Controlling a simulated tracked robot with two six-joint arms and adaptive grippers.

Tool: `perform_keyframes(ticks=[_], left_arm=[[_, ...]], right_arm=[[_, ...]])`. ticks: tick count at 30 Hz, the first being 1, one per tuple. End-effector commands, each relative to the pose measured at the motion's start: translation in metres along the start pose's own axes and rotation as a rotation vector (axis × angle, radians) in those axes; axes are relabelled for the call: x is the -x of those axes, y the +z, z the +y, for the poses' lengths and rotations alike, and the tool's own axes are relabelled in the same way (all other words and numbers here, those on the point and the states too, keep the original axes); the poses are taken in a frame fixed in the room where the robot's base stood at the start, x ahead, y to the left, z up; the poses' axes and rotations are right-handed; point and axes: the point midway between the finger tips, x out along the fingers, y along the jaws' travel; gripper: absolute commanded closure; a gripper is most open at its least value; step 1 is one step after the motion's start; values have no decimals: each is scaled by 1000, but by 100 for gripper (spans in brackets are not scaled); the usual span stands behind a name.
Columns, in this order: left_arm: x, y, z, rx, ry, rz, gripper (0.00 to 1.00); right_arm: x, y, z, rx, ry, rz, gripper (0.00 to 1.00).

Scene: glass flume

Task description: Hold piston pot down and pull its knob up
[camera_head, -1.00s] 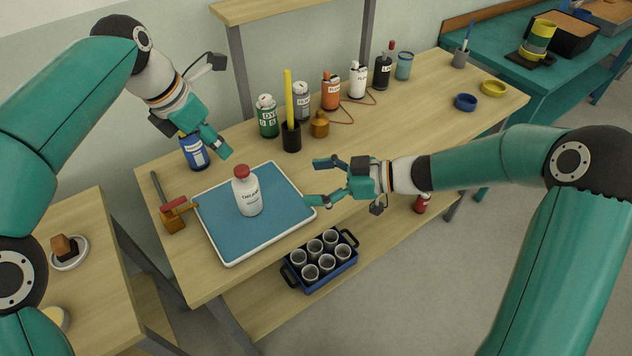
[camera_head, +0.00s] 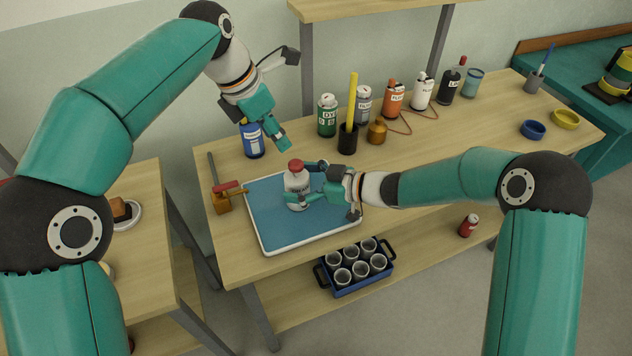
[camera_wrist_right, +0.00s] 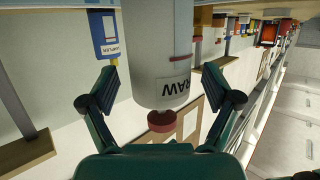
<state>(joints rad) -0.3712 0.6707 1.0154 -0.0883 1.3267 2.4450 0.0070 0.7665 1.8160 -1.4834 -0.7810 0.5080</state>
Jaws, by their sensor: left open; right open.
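The piston pot (camera_head: 297,188) is a white bottle-shaped pot with a red knob (camera_head: 295,165) on top. It stands upright on the blue tray (camera_head: 270,225). In the right wrist view the pot (camera_wrist_right: 157,50) appears upside down, with its red knob (camera_wrist_right: 162,121) below. My right gripper (camera_head: 306,183) is open, with one finger on each side of the pot. Gaps show between the fingers and the pot in the wrist view. My left gripper (camera_head: 283,144) is open and empty, above the table behind the tray and higher than the pot.
A blue bottle (camera_head: 252,141) stands behind the tray, close to my left gripper. A red and brass tool (camera_head: 224,196) lies at the tray's left. Several labelled cans, a black holder (camera_head: 347,140) and a brass pot (camera_head: 377,132) line the back. The front right tabletop is clear.

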Motion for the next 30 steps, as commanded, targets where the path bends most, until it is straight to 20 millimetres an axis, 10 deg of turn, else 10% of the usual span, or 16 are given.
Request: perform_keyframes(ticks=[12,25,30], left_arm=[[0,0,0,-1,0,0,58],[0,0,0,-1,0,0,58],[-4,-2,-1,-7,-22,-1,41]], right_arm=[[-9,0,0,0,1,0,11],[-8,0,0,0,1,0,81],[-8,0,0,0,1,0,82]])
